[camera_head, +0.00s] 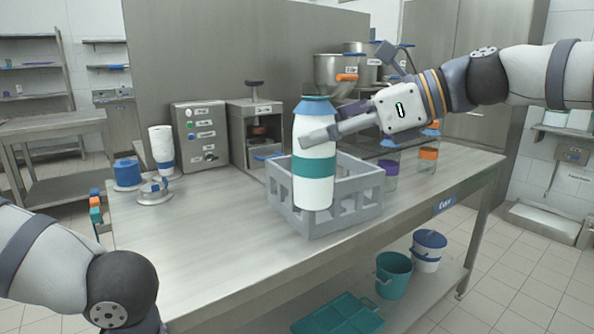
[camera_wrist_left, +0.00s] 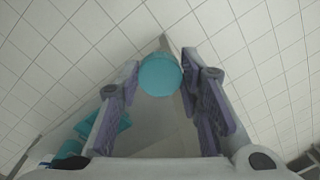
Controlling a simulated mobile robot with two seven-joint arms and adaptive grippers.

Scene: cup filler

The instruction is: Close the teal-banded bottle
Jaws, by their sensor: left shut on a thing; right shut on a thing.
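The white bottle with a teal band (camera_head: 314,168) is upright at the grey crate (camera_head: 345,214), overlapping its inside in the head view; I cannot tell whether its base touches the crate. Its top (camera_head: 316,105) is blue; whether it is open there is too small to tell. My right gripper (camera_head: 319,134) reaches in from the right and is shut on the bottle's upper body. My left gripper (camera_wrist_left: 161,77) shows only in the left wrist view, shut on a round teal cap (camera_wrist_left: 160,75) between its fingertips, with tiled floor behind. It is outside the head view.
The crate stands on a steel table (camera_head: 190,235). A blue spool (camera_head: 127,172), a white roll (camera_head: 162,148) and a control box (camera_head: 200,135) stand at the back left. The table's front left is clear.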

